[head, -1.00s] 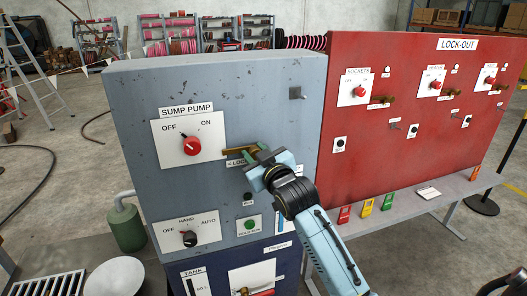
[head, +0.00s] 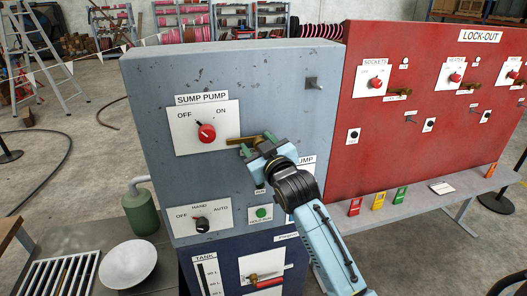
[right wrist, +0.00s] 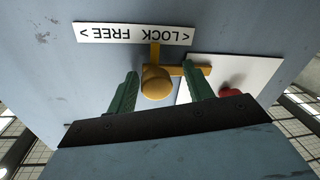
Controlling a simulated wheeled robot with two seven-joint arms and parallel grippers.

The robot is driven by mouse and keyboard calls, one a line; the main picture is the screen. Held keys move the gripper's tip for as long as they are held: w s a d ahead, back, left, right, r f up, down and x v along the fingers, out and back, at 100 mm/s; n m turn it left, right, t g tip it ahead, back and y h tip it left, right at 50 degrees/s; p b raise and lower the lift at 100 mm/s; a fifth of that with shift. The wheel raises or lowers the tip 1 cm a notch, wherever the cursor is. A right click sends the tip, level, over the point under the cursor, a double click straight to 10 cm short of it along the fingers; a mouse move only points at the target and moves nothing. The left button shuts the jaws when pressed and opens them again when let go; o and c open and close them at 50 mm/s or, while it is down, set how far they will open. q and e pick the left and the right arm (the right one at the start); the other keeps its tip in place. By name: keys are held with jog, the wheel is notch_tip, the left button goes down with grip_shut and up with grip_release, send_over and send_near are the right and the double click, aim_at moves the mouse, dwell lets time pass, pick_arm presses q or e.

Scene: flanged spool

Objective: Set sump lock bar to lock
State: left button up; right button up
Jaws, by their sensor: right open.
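The sump lock bar is a brass bar (head: 240,140) on the grey cabinet (head: 280,82), right of the red SUMP PUMP switch (head: 206,132). In the right wrist view its round brass knob (right wrist: 157,85) sits between the green fingers, with gaps beside it. The bar's arm points right there, across the edge of the white switch plate (right wrist: 235,75). The LOCK/FREE label (right wrist: 135,34) appears upside down, LOCK at the right. My right gripper (head: 262,147) is open around the knob; it also shows in the wrist view (right wrist: 162,88). My left gripper is out of view.
The red LOCK-OUT cabinet (head: 400,145) stands to the right, with a grey shelf (head: 420,205) bearing coloured tags. A HAND/AUTO switch (head: 201,224) is below the pump switch. A green bottle (head: 140,212) and white bowl (head: 128,264) are at left.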

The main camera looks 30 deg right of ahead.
jog(key=s+a+b, duration=0.1)
jog(key=s, duration=1.2)
jog(key=shift+a, duration=0.25)
notch_tip(320, 180, down, 25)
jog(key=w+a+g+y+b, duration=0.1)
jog(key=w+a+g+b, duration=0.15)
jog(key=g, duration=0.25)
jog(key=s+f+g+b, duration=0.1)
jog(key=s+f+g, duration=0.15)
jog(key=f, duration=0.65)
jog(key=s+f+g+b, duration=0.1)
jog(key=s+f+b, duration=0.15)
jog(key=f, duration=0.75)
jog(key=s+a+f+g+y, duration=0.1)
jog(key=s+f+g, duration=0.1)
jog(key=s+f, duration=0.75)
jog(key=s+f+g+b, duration=0.1)
jog(key=s+f+g, duration=0.1)
jog(key=s+f, duration=0.4)
jog(key=s+f+g+b, duration=0.1)
jog(key=s+f+g, duration=0.1)
jog(key=s+f, duration=0.5)
jog(key=s+f+g+b, duration=0.1)
jog(key=s+f, duration=0.6)
jog(key=s, duration=0.9)
jog(key=shift+d+f+g, duration=0.15)
jog(key=shift+f+g, duration=0.05)
jog(key=shift+g, duration=0.55)
